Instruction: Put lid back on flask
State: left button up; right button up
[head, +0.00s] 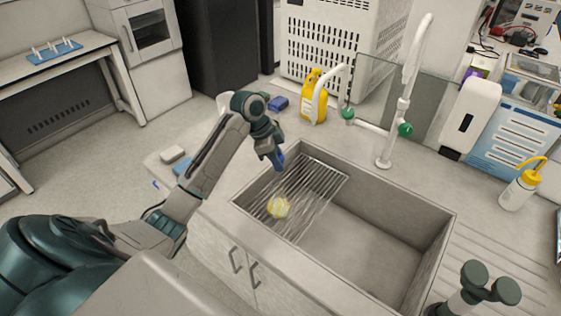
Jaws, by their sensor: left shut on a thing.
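A round, clear, yellowish flask (278,207) sits on the wire rack at the left side of the sink. My left gripper (276,160) is above the back left edge of the sink, pointing down. It is shut on a small blue piece that looks like the lid; the fingers hide part of it. The gripper is behind the flask in the picture and apart from it. The flask's opening is too small to make out. My right gripper is not in view.
The wire rack (318,178) covers the sink's left part; the sink's right part (372,245) is empty. A white tap (397,130) and a yellow bottle (314,98) stand behind. A wash bottle (518,190) stands at right.

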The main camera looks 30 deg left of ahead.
pick_arm(q)
jog(key=shift+a+f, duration=0.1)
jog(key=shift+f, duration=0.3)
jog(key=shift+f+b, duration=0.65)
jog(key=shift+b, duration=0.3)
notch_tip(320, 180, down, 2)
jog(key=b, duration=0.2)
jog(key=shift+f+b, duration=0.15)
jog(key=shift+b, duration=0.15)
jog(key=shift+f, duration=0.95)
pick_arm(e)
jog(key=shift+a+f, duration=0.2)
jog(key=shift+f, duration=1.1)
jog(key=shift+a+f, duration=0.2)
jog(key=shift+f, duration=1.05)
pick_arm(q)
jog(key=shift+r+p, duration=0.1)
jog(key=shift+p, duration=0.25)
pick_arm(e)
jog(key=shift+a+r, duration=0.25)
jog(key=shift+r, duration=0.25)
pick_arm(q)
jog(key=shift+p, duration=0.35)
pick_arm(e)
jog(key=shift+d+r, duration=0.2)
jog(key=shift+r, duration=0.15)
